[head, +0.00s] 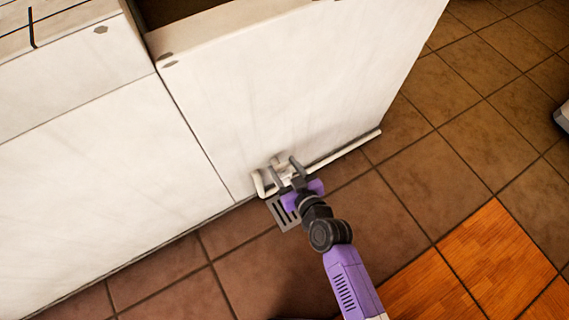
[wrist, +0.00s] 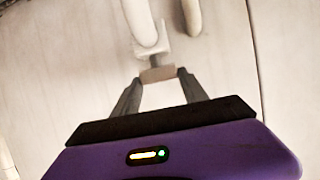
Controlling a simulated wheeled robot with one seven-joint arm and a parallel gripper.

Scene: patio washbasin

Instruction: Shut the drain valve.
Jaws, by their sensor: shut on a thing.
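The drain valve sits low on the white basin cabinet front, among pale pipes near the floor. Its small tan handle (wrist: 158,74) shows between my fingertips in the wrist view, in front of a pale valve body (wrist: 153,56). My gripper (head: 285,174), purple and dark grey, reaches the valve from the front in the head view. Its fingers (wrist: 160,84) are shut on the tan handle. In the head view my fingers hide most of the valve, and I cannot tell the handle's angle there.
A pale bent pipe (head: 258,184) stands just left of my gripper. A long pale pipe (head: 345,150) runs right along the cabinet base. The white cabinet (head: 300,80) rises directly behind the valve. Brown floor tiles (head: 430,170) to the right are clear.

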